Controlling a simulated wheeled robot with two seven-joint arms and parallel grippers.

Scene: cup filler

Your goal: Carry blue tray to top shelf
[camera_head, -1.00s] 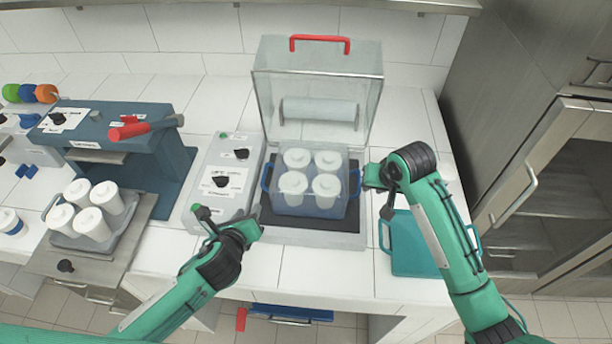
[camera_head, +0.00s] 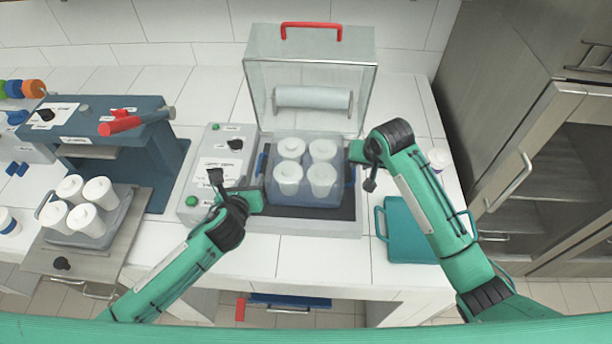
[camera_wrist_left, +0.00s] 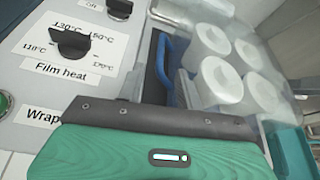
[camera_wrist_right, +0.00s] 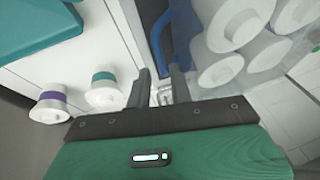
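The blue tray (camera_head: 305,195) sits on the dark bed of the open wrapping machine (camera_head: 300,226) and holds several white lidded cups. It has a blue handle at each side. My left gripper (camera_head: 262,193) is at the tray's front left, close to the left handle (camera_wrist_left: 166,72); its fingers are not clear, so its opening is uncertain. My right gripper (camera_head: 355,150) is at the tray's right side. In the right wrist view its two fingers (camera_wrist_right: 162,88) stand apart beside the right handle (camera_wrist_right: 160,38), with no grip on it visible.
The machine's clear lid (camera_head: 310,90) stands raised behind the tray. Another cup-filled tray (camera_head: 118,222) stands at left by a blue-grey machine (camera_head: 135,130). A metal cabinet (camera_head: 545,150) borders the right.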

